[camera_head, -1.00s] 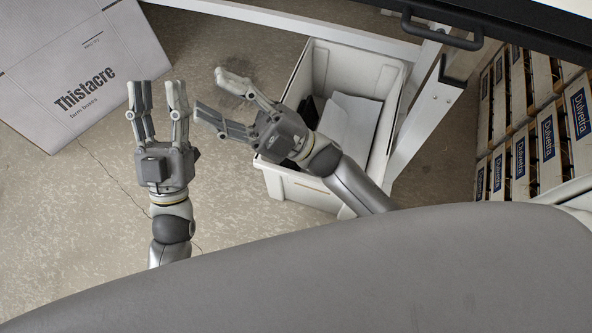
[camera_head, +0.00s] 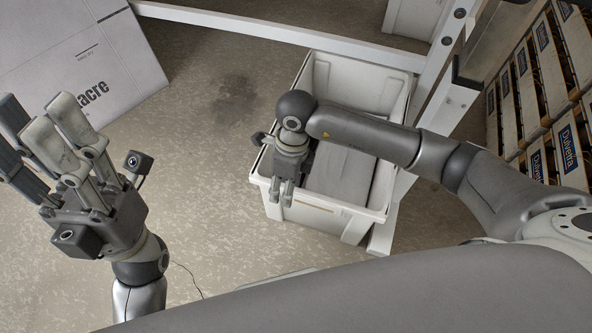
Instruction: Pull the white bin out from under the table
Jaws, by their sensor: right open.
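The white bin (camera_head: 330,213) stands on the floor, its far end by the white table frame (camera_head: 280,30) and its right side by a table leg. A grey panel and something dark lie inside it. My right gripper (camera_head: 281,196) is open and points down at the bin's near left corner. Its fingers overlap the near rim in the picture; I cannot tell whether they straddle or touch it. My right forearm crosses over the bin and hides part of its inside. My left gripper (camera_head: 45,130) is at the left, away from the bin, fingers spread and empty.
A grey-white carton (camera_head: 105,55) with printed lettering stands at the upper left. Stacked wooden crates (camera_head: 540,80) with blue labels stand at the right. Another pale container (camera_head: 405,18) shows at the top. The floor left of the bin is clear.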

